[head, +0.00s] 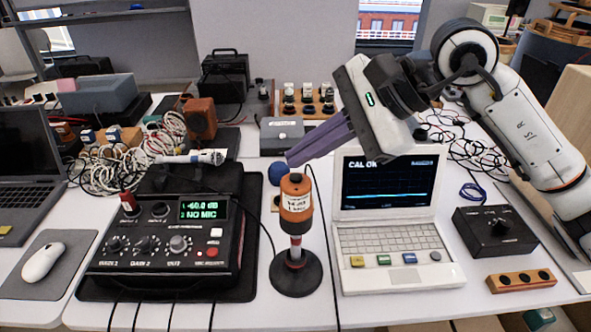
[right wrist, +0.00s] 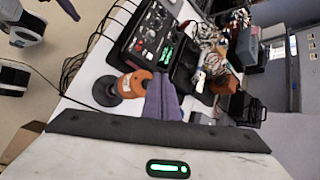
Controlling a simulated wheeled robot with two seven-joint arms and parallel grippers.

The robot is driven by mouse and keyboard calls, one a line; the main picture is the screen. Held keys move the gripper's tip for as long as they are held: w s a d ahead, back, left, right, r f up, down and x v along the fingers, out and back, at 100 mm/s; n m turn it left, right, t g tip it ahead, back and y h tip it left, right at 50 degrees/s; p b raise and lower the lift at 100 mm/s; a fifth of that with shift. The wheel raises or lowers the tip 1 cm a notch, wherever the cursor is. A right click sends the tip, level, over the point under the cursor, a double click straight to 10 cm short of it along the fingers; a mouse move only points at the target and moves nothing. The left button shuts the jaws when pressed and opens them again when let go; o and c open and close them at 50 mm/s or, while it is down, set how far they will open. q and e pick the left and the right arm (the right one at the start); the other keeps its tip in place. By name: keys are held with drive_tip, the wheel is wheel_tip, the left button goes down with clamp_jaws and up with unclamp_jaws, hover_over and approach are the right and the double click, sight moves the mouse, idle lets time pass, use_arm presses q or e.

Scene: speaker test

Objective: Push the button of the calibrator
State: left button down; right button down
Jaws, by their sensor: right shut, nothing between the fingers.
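The calibrator (head: 296,204) is an orange cylinder with a white label, upright on a round black stand (head: 296,273). It also shows in the right wrist view (right wrist: 134,83). My right gripper (head: 290,160) comes in from the upper right, its purple fingers shut and empty. Its tips are just above the calibrator's top; I cannot tell whether they touch. The button itself is not clearly visible. A purple finger, seemingly of my left gripper (right wrist: 68,9), shows at the top edge of the right wrist view.
A black mixer box (head: 165,262) with a green "NO MIC" display stands left of the calibrator, with a microphone (head: 200,157) behind it. A black knob box (head: 494,231) and a wooden block (head: 521,281) lie at right. Cables run along the table front.

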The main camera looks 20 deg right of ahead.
sight(304, 181)
wheel_tip(304, 181, up, 6)
drive_tip(key=p, duration=0.4)
idle(0.5)
